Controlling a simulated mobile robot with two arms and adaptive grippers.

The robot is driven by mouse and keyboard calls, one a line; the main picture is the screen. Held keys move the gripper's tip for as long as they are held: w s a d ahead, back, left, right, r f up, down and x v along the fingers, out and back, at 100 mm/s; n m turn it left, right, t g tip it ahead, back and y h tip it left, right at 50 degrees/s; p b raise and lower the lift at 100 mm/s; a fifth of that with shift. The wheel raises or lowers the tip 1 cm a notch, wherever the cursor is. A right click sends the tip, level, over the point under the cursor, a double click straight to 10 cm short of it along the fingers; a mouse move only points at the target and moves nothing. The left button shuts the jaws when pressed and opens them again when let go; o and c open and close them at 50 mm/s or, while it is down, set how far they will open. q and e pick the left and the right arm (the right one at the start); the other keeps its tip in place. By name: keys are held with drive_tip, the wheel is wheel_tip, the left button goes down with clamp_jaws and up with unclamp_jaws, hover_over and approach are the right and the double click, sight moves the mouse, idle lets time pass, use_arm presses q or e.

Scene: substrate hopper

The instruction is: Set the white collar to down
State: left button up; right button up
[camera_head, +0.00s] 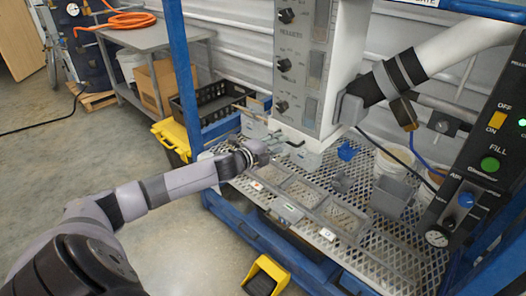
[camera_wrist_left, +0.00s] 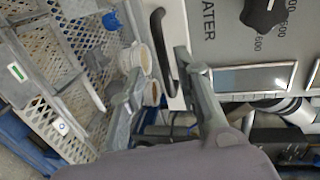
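I cannot pick out the white collar with certainty in either view. A broad white pipe (camera_head: 468,43) with a black coupling (camera_head: 398,77) joins the side of the grey control box (camera_head: 303,60). A white cylinder (camera_wrist_left: 295,110) with dark parts beside it shows at the right of the left wrist view. My left gripper (camera_head: 288,150) is low beside the box's bottom edge. In the left wrist view its two fingers (camera_wrist_left: 158,68) are apart, with a curved black handle (camera_wrist_left: 164,48) in view between them, and I see nothing held. My right gripper is not in view.
A mesh-topped bench (camera_head: 400,255) carries a blue cup (camera_head: 347,151), a grey bin (camera_head: 391,195) and a white bucket (camera_head: 393,165). A blue frame post (camera_head: 181,70) stands left of the box.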

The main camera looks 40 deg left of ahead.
use_arm(q)
drive_tip(key=v, duration=0.7)
drive_tip(key=shift+s, duration=0.45)
drive_tip(key=shift+r, duration=0.15)
